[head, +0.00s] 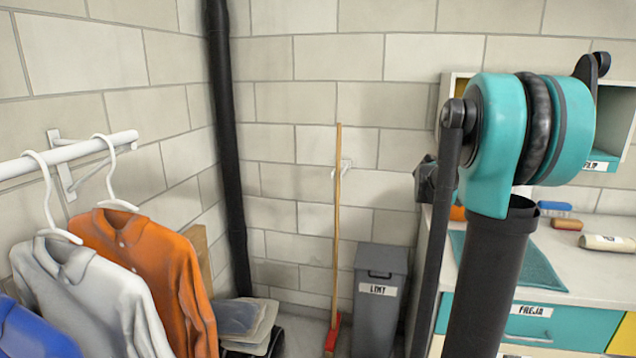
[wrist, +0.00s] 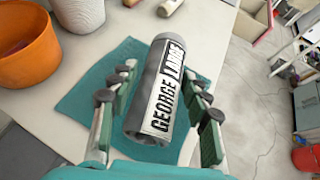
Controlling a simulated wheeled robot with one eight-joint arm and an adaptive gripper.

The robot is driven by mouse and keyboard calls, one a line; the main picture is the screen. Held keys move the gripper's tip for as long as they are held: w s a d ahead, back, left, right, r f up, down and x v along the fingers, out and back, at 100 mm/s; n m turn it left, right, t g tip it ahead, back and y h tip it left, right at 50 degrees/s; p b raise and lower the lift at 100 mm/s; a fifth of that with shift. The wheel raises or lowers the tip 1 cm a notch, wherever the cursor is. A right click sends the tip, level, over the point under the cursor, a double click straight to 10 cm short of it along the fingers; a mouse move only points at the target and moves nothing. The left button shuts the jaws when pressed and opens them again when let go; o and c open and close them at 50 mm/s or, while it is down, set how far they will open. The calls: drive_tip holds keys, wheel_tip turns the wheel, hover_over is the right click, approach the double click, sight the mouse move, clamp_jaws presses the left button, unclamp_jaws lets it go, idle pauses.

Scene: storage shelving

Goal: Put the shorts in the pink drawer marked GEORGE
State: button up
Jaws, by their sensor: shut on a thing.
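My gripper (wrist: 158,82) shows in the wrist view, its fingers on both sides of a grey rolled bundle (wrist: 150,112) with a white label reading GEORGE LARGE. It is shut on this bundle, which I take to be the rolled shorts. The bundle is over a teal mat (wrist: 75,97) on the pale counter; I cannot tell whether it touches the mat. No pink drawer marked GEORGE can be made out. A teal drawer marked FREJA (head: 585,325) is under the counter.
The counter (head: 610,275) holds a cream roll (head: 608,243), a blue brush (head: 555,206) and an orange pot (wrist: 32,45). Open floor (wrist: 255,120) shows beside the counter.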

drive_tip(key=w+a+f+n+t+y, duration=0.2)
drive_tip(key=w+a+f+n+t, duration=0.1)
drive_tip(key=a, duration=0.7)
drive_tip(key=w+a+f+n+t+y, duration=0.3)
drive_tip(key=a+f, duration=0.5)
drive_tip(key=a, duration=0.3)
drive_tip(key=w+a+f+n+t+y, duration=0.3)
drive_tip(key=a+n, duration=0.4)
drive_tip(key=a, duration=0.4)
wheel_tip(320, 180, down, 2)
drive_tip(key=shift+w+f+t, duration=0.2)
drive_tip(key=shift+w+t, duration=0.3)
drive_tip(key=shift+w, duration=0.55)
